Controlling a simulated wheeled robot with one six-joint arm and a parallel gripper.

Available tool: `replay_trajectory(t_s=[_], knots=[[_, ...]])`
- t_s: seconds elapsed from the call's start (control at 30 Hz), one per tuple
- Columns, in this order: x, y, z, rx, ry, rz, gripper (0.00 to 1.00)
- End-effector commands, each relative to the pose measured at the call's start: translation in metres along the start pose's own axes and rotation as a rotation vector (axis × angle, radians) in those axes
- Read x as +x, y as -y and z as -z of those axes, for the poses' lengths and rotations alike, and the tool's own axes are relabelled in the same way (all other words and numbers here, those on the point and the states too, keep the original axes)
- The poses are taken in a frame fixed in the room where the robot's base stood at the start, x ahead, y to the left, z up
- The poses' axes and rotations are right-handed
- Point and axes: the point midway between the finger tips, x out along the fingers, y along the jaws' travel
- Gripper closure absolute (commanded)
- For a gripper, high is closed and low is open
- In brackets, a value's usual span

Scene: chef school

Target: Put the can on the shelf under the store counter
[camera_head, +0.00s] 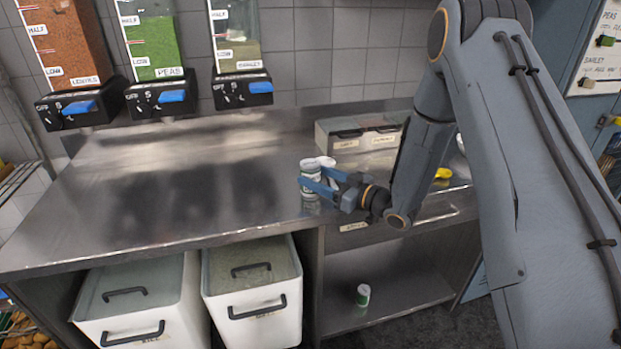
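A small can (309,168) with a pale lid and a whitish, greenish label stands on the steel store counter (215,205), just at the tips of my gripper. Another pale-lidded can (326,161) shows close behind it, partly hidden. My gripper (312,180) reaches in from the right, low over the counter, with its blue fingers apart and overlapping the front can in the picture. I cannot tell whether the fingers touch it. On the shelf (405,295) under the counter, a green and white can (363,295) stands near the front.
Two white bins (250,295) with black handles fill the space under the counter to the left of the shelf. A box with labelled drawers (360,135) stands at the back of the counter. Dispensers (158,95) hang on the wall. The counter's left side is clear.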

Motion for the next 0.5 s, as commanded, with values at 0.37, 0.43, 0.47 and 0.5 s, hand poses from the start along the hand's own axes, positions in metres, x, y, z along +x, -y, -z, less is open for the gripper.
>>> replay_trajectory(t_s=[0.37, 0.43, 0.47, 0.5], knots=[[-0.0001, -0.0003, 0.0007, -0.001, -0.001, 0.0, 0.9], [-0.0001, -0.0003, 0.0009, -0.001, -0.001, 0.0, 0.9], [-0.0001, -0.0003, 0.0013, -0.001, -0.001, 0.0, 0.9], [-0.0001, -0.0004, 0.0021, -0.001, -0.001, 0.0, 0.9]])
